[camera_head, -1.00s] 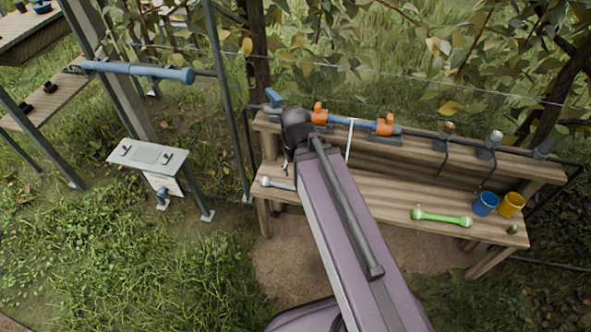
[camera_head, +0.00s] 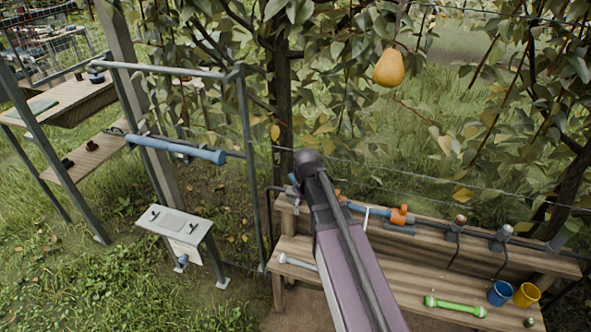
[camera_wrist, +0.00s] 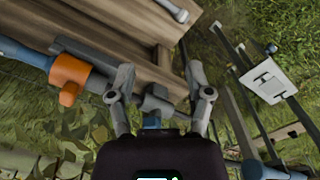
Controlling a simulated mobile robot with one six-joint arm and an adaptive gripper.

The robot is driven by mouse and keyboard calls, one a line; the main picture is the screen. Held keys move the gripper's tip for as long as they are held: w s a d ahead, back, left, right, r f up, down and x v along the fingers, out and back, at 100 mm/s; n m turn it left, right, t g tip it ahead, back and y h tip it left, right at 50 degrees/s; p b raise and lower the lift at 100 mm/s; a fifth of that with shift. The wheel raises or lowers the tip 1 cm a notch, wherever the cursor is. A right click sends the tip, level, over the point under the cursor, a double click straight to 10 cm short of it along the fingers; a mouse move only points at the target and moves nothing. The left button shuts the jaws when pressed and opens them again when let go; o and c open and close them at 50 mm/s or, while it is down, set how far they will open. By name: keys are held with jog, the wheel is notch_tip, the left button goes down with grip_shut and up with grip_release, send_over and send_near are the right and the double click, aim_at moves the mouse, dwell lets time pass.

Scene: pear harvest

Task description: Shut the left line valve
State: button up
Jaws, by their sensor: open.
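The line along the bench's back ledge carries a blue-handled valve (camera_head: 293,180) at its left end, partly hidden by my arm in the head view. In the wrist view its blue handle (camera_wrist: 152,122) shows close to my palm, below a grey fitting (camera_wrist: 156,98). My gripper (camera_wrist: 160,74) is open, with one finger on each side of that fitting; I cannot tell if they touch it. An orange valve (camera_wrist: 69,76) lies left of my fingers. In the head view this orange valve (camera_head: 340,197) is mostly hidden by my arm, and another (camera_head: 401,215) shows further right.
The wooden bench (camera_head: 385,270) holds a grey wrench-like tool (camera_head: 298,262), a green tool (camera_head: 455,307), a blue cup (camera_head: 500,292) and a yellow cup (camera_head: 526,295). A pear (camera_head: 389,67) hangs above. A small grey stand (camera_head: 175,224) is at left, below a blue pipe (camera_head: 177,148).

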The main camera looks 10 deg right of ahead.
jog(key=w+r+n+p, duration=0.1)
jog(key=w+r+p, duration=1)
jog(key=w+r, duration=0.2)
jog(key=shift+w+n+p, duration=0.3)
jog(key=shift+w+n, duration=0.1)
jog(key=shift+w, duration=0.7)
jog(key=shift+a+f, duration=0.1)
jog(key=shift+f, duration=0.05)
notch_tip(320, 180, down, 14)
jog(key=b, duration=1.4)
jog(key=shift+r, duration=0.2)
grip_shut()
